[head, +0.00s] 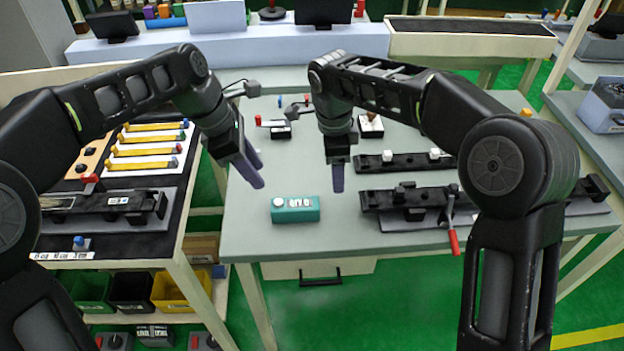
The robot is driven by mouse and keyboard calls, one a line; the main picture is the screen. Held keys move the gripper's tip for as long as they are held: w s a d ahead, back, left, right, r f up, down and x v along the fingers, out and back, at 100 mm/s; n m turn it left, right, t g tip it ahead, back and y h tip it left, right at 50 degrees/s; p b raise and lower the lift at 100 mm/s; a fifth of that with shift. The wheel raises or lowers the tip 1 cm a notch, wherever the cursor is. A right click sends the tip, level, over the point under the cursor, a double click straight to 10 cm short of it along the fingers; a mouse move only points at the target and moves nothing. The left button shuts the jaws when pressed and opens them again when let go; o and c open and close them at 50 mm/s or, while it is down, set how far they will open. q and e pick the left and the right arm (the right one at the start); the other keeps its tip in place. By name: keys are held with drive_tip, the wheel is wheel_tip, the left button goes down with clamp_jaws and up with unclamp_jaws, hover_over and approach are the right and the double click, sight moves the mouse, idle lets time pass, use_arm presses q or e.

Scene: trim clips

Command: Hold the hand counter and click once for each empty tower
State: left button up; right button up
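The hand counter appears to be the small teal box (295,209) with a white round button and a display, lying on the grey-green table. My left gripper (256,174) is above and left of it, empty, with its two fingers a little apart. My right gripper (337,178) points down above and right of the counter, not touching it. Its fingers overlap in this view, so the gap is hidden. Two black rail fixtures, a rear one (378,163) and a front one (377,201), carry small upright blocks that may be the towers. My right arm hides part of them.
A red-handled lever (453,241) sticks out over the table's front edge. Small clamp devices stand behind, one with a red knob (280,130). At left, a bench holds a white rack of yellow strips (146,151) and another black fixture. Table around the counter is clear.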

drive_tip(key=y, duration=0.1)
hover_over(311, 203)
drive_tip(key=shift+r+g, duration=0.3)
drive_tip(key=shift+g, duration=0.1)
drive_tip(key=shift+f, duration=0.1)
drive_tip(key=shift+f, duration=3.85)
clamp_jaws()
use_arm(q)
clamp_jaws()
